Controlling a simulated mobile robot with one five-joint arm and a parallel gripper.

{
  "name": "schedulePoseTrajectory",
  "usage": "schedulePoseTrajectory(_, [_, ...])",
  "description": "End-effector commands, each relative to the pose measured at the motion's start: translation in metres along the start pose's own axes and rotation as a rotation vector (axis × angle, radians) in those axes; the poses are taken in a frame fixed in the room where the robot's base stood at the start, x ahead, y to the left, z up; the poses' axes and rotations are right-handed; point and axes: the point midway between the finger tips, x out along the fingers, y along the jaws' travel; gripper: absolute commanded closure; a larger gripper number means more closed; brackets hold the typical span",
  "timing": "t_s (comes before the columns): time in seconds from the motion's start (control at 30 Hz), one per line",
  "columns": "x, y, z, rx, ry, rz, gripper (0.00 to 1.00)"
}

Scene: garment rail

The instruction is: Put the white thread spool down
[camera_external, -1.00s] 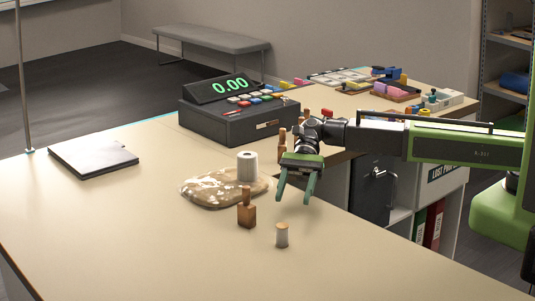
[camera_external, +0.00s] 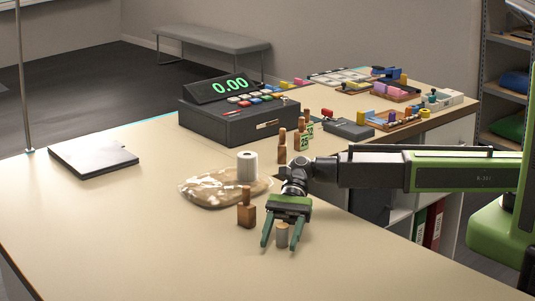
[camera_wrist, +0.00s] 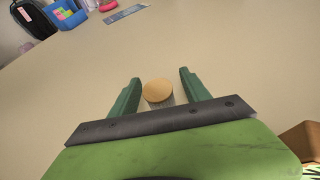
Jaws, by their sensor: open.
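The white thread spool (camera_external: 282,234) stands upright on the counter, small, with a tan round top and pale sides. My gripper (camera_external: 281,243) is open and points down at it, with one green finger on either side of the spool in the external view. In the wrist view the spool (camera_wrist: 158,91) shows between the two spread fingers (camera_wrist: 160,88), with a gap on each side. Its lower part is partly hidden by the gripper's dark front edge there.
A brown wooden bottle-shaped block (camera_external: 246,212) stands close left of my gripper. Behind it lies a shiny plastic-wrapped bundle (camera_external: 208,189) with a white roll (camera_external: 247,165). A cash register (camera_external: 236,116) stands farther back. The counter's front left is clear.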

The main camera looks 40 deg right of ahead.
Motion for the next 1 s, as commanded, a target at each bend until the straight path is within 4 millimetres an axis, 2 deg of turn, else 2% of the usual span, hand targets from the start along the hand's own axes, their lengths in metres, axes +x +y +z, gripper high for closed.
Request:
schedulePoseTrajectory(0.2, [0.0036, 0.0002, 0.0004, 0.001, 0.000, 0.000, 0.45])
schedulePoseTrajectory(0.23, [0.0035, 0.0002, 0.0004, 0.001, 0.000, 0.000, 0.48])
schedulePoseTrajectory(0.63, [0.0032, 0.0001, 0.0004, 0.001, 0.000, 0.000, 1.00])
schedulePoseTrajectory(1.0, [0.0018, 0.0001, 0.0036, 0.001, 0.000, 0.000, 1.00])
